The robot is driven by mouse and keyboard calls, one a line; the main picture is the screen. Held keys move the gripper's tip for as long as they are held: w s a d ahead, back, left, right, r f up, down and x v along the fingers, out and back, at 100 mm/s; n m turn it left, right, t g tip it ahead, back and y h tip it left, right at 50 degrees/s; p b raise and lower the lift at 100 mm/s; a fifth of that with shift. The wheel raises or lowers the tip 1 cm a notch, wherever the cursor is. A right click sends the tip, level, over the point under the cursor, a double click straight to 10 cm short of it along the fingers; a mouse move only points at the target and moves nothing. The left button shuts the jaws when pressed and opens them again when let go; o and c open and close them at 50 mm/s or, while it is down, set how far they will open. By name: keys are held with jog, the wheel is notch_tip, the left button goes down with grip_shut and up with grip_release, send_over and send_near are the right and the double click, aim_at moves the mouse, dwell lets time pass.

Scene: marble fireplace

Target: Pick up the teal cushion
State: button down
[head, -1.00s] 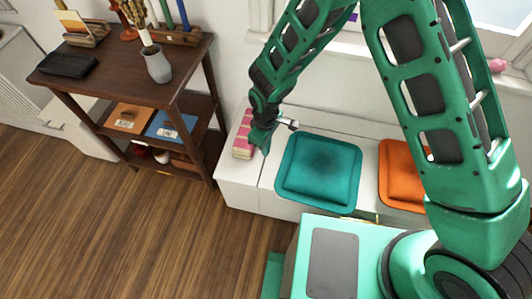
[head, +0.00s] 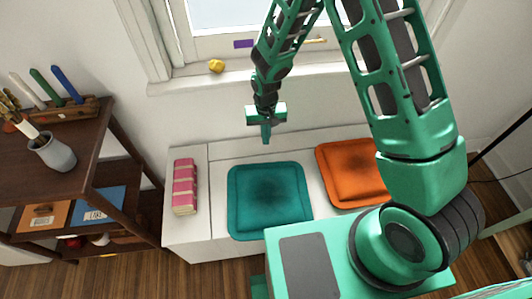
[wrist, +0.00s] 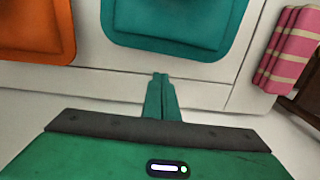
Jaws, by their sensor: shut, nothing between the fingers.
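The teal cushion (head: 268,200) lies flat on the white bench, a square with rounded edges. In the wrist view the teal cushion (wrist: 175,22) is at the top middle, cut off by the frame edge. My gripper (head: 266,138) is above the back edge of the bench, behind the cushion and apart from it. In the wrist view my gripper's fingers (wrist: 160,80) are together, with nothing between them, pointing toward the cushion's near edge.
An orange cushion (head: 352,172) lies right of the teal one on the white bench (head: 190,232). A pink striped item (head: 185,186) lies at the bench's left end. A dark wooden shelf (head: 118,140) stands left. A window sill (head: 180,86) with a yellow object (head: 216,66) is behind.

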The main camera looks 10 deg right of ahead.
aim_at(266, 167)
notch_tip(266, 167, down, 10)
jog(key=shift+a, duration=0.15)
jog(key=shift+s+r, duration=0.1)
jog(key=shift+s, duration=1.15)
jog(key=shift+s+a, duration=0.1)
jog(key=shift+s, duration=0.65)
